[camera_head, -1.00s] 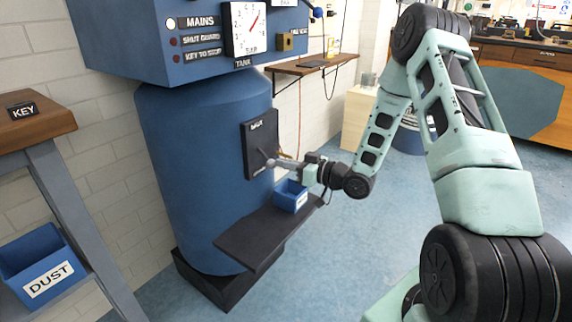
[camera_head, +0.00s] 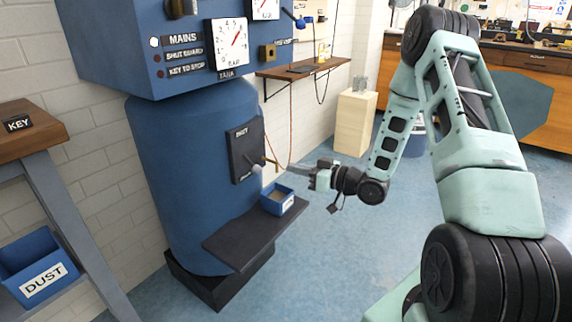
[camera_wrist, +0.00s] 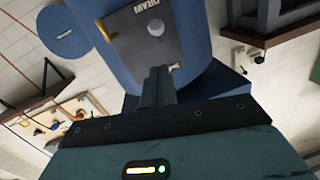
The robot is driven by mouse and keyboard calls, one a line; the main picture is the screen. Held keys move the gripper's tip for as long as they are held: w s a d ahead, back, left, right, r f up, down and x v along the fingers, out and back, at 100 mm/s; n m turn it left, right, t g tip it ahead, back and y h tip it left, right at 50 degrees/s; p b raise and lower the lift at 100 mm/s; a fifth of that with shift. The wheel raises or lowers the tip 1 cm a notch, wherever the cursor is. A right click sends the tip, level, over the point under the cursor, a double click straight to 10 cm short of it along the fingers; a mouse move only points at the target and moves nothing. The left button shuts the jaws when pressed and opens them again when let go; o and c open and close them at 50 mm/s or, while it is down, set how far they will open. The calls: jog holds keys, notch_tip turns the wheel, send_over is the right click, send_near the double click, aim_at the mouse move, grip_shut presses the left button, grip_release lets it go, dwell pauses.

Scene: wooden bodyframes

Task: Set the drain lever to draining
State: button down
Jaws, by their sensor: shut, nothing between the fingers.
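The drain lever's dark plate (camera_head: 241,150) is on the front of the blue tank, with a label reading SHUT near its top. The lever's grey ball knob (camera_head: 257,170) sits low on the plate, beside a brass stub (camera_head: 271,161). In the wrist view, the knob (camera_wrist: 149,29) appears close to the DRAIN label (camera_wrist: 150,9), with the brass stub (camera_wrist: 109,30) to its left. My gripper (camera_head: 292,167) is shut and empty, to the right of the knob with a gap. In the wrist view, its fingers (camera_wrist: 158,76) point toward the plate's edge.
A blue open box (camera_head: 278,199) sits on a dark shelf (camera_head: 235,240) below the lever. A wooden wall shelf (camera_head: 305,68) and a pale wooden block (camera_head: 354,123) stand behind. A DUST bin (camera_head: 38,268) is at the left. Open floor lies right of the shelf.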

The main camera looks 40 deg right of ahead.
jog(key=shift+f+v, duration=0.2)
jog(key=shift+v, duration=2)
jog(key=shift+w+a, duration=0.1)
jog(key=w+a+n+g+h, duration=0.2)
jog(key=w+a+g, duration=0.2)
jog(key=a, duration=0.5)
jog(key=s+a+r+g+h, duration=0.2)
jog(key=s+a+g+h, duration=0.15)
jog(key=a, duration=0.65)
jog(key=s+a+r+n+g+h, duration=0.1)
jog(key=s+a+r+g, duration=0.2)
jog(key=s, duration=0.6)
jog(key=s+a+r+g, duration=0.15)
jog(key=s+a, duration=0.25)
jog(key=s, duration=0.4)
jog(key=s+a+r+n+g+h, duration=0.1)
jog(key=s+a+r+g, duration=0.2)
jog(key=s, duration=0.6)
notch_tip(320, 180, up, 23)
jog(key=s+p, duration=0.1)
jog(key=p, duration=2.3)
jog(key=shift+s+a+r+p, duration=0.2)
jog(key=shift+a+r+p, duration=0.05)
jog(key=shift+a+p, duration=0.15)
